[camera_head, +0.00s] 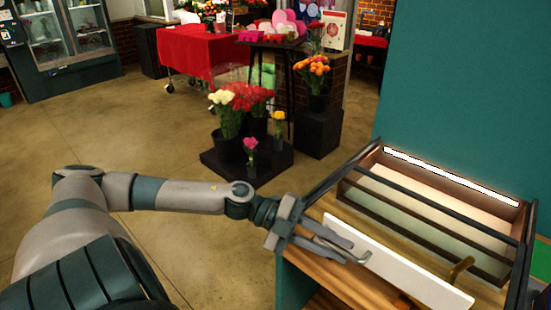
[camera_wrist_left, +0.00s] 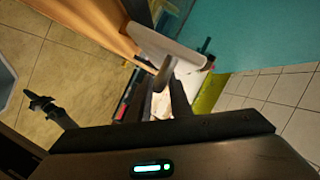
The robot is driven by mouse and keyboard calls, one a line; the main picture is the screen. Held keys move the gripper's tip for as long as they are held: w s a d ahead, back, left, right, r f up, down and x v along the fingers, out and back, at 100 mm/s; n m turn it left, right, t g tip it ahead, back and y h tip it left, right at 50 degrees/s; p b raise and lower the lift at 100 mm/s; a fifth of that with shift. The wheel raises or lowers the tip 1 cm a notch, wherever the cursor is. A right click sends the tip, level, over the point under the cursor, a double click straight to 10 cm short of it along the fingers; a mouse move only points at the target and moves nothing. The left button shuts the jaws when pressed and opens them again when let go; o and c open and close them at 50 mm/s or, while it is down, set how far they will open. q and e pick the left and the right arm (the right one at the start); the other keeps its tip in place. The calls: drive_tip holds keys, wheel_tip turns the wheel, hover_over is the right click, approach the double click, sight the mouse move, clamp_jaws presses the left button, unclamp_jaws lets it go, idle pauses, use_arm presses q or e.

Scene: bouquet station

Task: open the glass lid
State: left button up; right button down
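The display case (camera_head: 525,225) with a wooden frame stands at the right of the head view. Its clear lid, with dark bars (camera_head: 428,207), appears to lie down over it; the glass itself is hard to make out. A white panel (camera_head: 395,262) runs along the front, with a bent metal handle (camera_head: 363,258) at its left and a brass handle (camera_head: 460,269) farther right. My left gripper (camera_head: 346,252) is open at the left handle. In the left wrist view, that handle (camera_wrist_left: 164,74) shows just beyond and between the fingertips (camera_wrist_left: 163,92); contact cannot be told. My right gripper is out of view.
The case sits on a wooden counter (camera_head: 345,284) against a teal wall (camera_head: 465,85). Flower buckets (camera_head: 230,125) stand on a low dark platform (camera_head: 220,163) behind my left arm. A red-draped table (camera_head: 200,50) is farther back. The floor at left is clear.

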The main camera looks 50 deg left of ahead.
use_arm(q)
drive_tip(key=shift+b+v, duration=0.6)
drive_tip(key=shift+v, duration=2.05)
drive_tip(key=p+v, duration=0.5)
drive_tip(key=v, duration=0.6)
drive_tip(key=shift+s+a, duration=0.15)
drive_tip(key=shift+a, duration=0.2)
